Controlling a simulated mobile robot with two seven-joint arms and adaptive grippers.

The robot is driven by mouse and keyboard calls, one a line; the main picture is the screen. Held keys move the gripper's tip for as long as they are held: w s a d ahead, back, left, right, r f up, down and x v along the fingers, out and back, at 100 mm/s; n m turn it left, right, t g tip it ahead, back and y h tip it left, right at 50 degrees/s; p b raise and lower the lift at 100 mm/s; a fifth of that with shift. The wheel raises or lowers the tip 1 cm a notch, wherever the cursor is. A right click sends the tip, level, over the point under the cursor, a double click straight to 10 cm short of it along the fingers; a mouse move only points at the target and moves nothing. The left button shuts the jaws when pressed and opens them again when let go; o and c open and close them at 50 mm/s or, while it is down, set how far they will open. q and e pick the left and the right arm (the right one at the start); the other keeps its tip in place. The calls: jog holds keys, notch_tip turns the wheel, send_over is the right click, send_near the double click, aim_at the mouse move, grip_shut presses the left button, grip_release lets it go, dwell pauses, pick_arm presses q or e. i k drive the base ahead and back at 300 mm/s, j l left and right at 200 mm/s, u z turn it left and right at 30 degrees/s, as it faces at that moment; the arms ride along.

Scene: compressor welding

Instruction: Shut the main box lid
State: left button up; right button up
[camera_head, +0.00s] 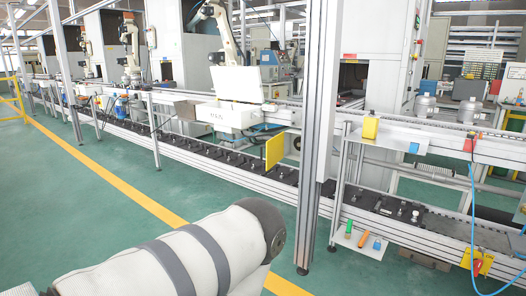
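The main box (224,117) is a white box with small dark lettering on its front, mounted on the production line near the middle of the view. Its white lid (236,83) stands raised and tilted back behind the box, so the box is open. The inside of the box is barely visible from here. A large white arm link of mine with grey bands crosses the lower left in the foreground, well in front of the line. Neither of my grippers shows in this view.
A metal post (318,130) rises right of the box. A yellow panel (274,151) stands beside the line. A small shelf (390,136) and a blue cable (473,215) are at the right. Green floor (90,200) with a yellow stripe lies clear before the line.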

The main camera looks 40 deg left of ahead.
aim_at(235, 83)
jog(key=j, duration=2.15)
jog(key=k+j, duration=0.1)
jog(key=j, duration=2.1)
